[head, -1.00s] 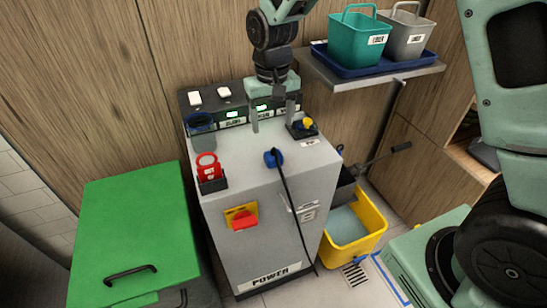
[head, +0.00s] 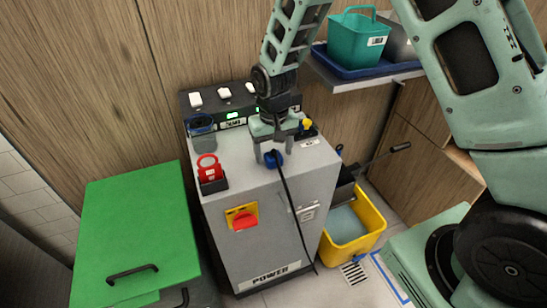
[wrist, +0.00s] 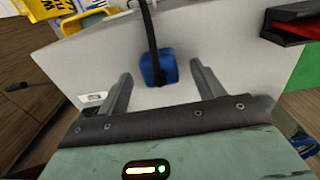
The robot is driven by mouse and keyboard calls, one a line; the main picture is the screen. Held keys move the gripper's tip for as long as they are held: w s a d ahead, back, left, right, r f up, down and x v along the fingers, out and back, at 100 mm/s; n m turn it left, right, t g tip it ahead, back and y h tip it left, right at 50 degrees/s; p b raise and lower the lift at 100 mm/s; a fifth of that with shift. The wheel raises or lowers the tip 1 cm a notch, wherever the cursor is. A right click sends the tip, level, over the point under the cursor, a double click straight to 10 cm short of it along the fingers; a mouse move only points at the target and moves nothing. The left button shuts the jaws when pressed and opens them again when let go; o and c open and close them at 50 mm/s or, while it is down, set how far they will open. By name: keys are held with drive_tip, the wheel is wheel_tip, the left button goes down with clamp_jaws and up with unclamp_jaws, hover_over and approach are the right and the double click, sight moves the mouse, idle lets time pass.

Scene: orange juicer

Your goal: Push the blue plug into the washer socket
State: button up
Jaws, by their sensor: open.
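The blue plug (head: 275,159) is on top of the grey power cabinet (head: 262,196), with a black cable running from it down the cabinet's front. It also shows in the wrist view (wrist: 158,68), just beyond and between my finger tips. My gripper (head: 273,154) is open, low over the cabinet top at the plug, with one finger to each side of it. It does not hold the plug. A back panel (head: 233,123) with white switches, green lights and labels stands behind. I cannot make out which part is the washer socket; my gripper and arm cover some of that area.
A red padlock-like piece (head: 208,168) in a black holder and a blue-rimmed cup (head: 202,133) stand left on the cabinet top. A yellow knob (head: 307,125) is right. A red-and-yellow switch (head: 242,217) is in front. A shelf with bins (head: 355,40) hangs at upper right.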

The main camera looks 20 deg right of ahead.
sight(273, 155)
drive_tip(key=shift+f, duration=1.1)
drive_tip(key=c, duration=1)
drive_tip(key=shift+r, duration=0.1)
wheel_tip(273, 155, up, 10)
drive_tip(key=shift+f+b, duration=0.1)
drive_tip(key=shift+b, duration=0.3)
